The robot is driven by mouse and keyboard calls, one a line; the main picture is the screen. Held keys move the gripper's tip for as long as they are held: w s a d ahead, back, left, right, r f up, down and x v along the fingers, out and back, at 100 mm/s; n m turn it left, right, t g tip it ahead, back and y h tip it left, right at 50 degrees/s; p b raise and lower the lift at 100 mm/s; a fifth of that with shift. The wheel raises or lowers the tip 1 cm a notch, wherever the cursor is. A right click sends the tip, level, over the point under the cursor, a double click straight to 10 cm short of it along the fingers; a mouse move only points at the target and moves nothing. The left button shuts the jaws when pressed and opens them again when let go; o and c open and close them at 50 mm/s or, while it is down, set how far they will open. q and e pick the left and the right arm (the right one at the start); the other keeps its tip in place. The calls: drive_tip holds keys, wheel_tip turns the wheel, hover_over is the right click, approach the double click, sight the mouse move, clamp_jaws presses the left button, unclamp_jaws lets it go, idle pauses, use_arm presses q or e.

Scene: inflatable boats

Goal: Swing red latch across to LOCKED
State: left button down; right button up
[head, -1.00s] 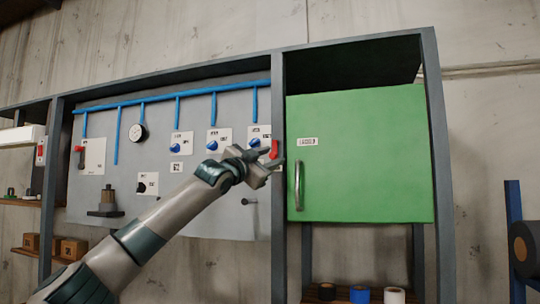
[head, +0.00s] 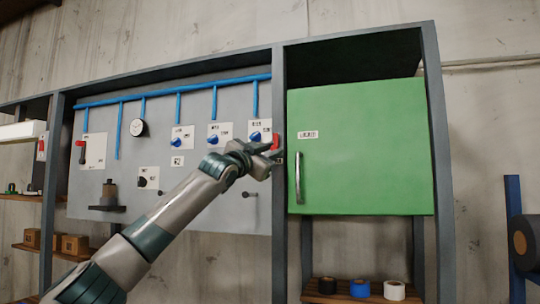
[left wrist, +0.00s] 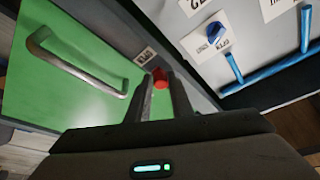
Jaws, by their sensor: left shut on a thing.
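The red latch (head: 276,140) is a small red piece on the grey post at the left edge of the green cabinet door (head: 360,150). In the left wrist view the red latch (left wrist: 160,77) shows at the fingertips. My left gripper (head: 274,153) is at the latch, its fingers shut on it; in the left wrist view the gripper (left wrist: 161,88) partly hides it. My right gripper is not in view.
A metal door handle (head: 298,178) stands out right of my gripper. To the left a grey panel (head: 225,175) carries blue pipes (head: 160,94), blue knobs (head: 213,139) and a gauge (head: 137,127). Tape rolls (head: 360,288) sit on a shelf below the door.

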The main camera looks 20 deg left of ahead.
use_arm(q)
drive_tip(key=n+y+b, duration=0.1)
drive_tip(key=n+b, duration=0.1)
drive_tip(key=d+n+t+y+b, duration=0.1)
drive_tip(key=n+b, duration=0.1)
drive_tip(key=d+n+y+b, duration=0.1)
drive_tip(key=n+b, duration=0.1)
drive_tip(key=shift+s+d+r+n+t, duration=0.1)
drive_tip(key=shift+s+r+n+t, duration=0.1)
drive_tip(key=shift+r+n+t, duration=0.15)
drive_tip(key=n, duration=0.1)
drive_tip(key=n+y+b, duration=0.1)
drive_tip(key=shift+d+r+n, duration=0.3)
drive_tip(key=shift+d+n, duration=0.05)
drive_tip(key=n+y, duration=0.2)
drive_tip(key=shift+s+d+r+n, duration=0.1)
drive_tip(key=shift+d+r+n, duration=0.2)
drive_tip(key=shift+r, duration=0.1)
drive_tip(key=r+n+y+p, duration=0.1)
drive_tip(key=n+p, duration=0.2)
drive_tip(key=n, duration=0.1)
drive_tip(key=d+r+n+g+y+p, duration=0.1)
drive_tip(key=n+y+p, duration=0.1)
drive_tip(key=n+p, duration=0.1)
drive_tip(key=r+n+g+y+p, duration=0.1)
drive_tip(key=n+y+p, duration=0.1)
drive_tip(key=n, duration=0.3)
drive_tip(key=shift+d+g+p, duration=0.15)
drive_tip(key=shift+g+p, duration=0.1)
drive_tip(key=shift+p, duration=0.35)
